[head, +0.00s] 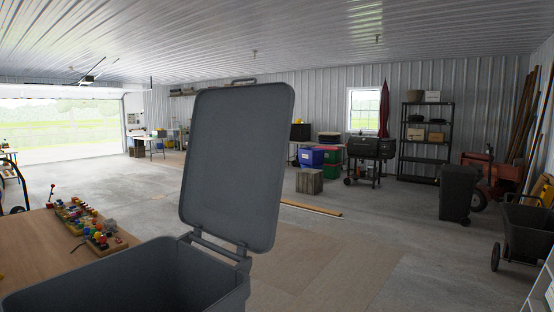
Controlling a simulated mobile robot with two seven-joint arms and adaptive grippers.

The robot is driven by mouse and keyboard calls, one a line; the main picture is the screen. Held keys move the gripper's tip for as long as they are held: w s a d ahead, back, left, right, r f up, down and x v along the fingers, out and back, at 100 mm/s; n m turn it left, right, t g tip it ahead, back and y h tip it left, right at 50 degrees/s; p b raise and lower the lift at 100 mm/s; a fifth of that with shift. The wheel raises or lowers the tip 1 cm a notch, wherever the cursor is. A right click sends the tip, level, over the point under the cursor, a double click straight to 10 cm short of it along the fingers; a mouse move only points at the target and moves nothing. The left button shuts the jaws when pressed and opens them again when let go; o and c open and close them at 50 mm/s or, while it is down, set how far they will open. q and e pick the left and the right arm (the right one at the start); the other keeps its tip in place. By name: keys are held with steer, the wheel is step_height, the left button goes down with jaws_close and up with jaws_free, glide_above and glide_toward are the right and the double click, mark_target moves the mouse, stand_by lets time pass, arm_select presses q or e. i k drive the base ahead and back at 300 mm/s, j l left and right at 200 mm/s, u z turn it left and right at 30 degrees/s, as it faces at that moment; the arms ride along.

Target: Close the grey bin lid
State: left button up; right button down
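The grey bin (140,277) stands close in front of me at the bottom of the head view, cut off by the lower edge. Its grey lid (237,165) is open and stands almost upright. The lid is joined to the bin by a hinge (217,247) along the right side of the rim. The inside floor of the bin is hidden. Neither of my grippers is in the head view, and nothing touches the lid.
A wooden table (40,255) with a row of colourful small items (90,222) stands left of the bin. Bare concrete floor (400,235) lies to the right. Farther off are a dark wheeled bin (457,192), a wheelbarrow (525,225), a grill (370,150) and a shelf rack (424,140).

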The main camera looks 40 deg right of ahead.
mark_target(232, 182)
steer(key=l+u, duration=0.5)
steer(key=l, duration=1.65)
steer(key=l+u, duration=0.25)
steer(key=l, duration=0.8)
steer(key=i+l+u, duration=0.1)
steer(key=l, duration=0.25)
steer(key=i+l, duration=0.1)
steer(key=l, duration=0.25)
steer(key=i+l+u, duration=0.15)
steer(key=l, duration=0.2)
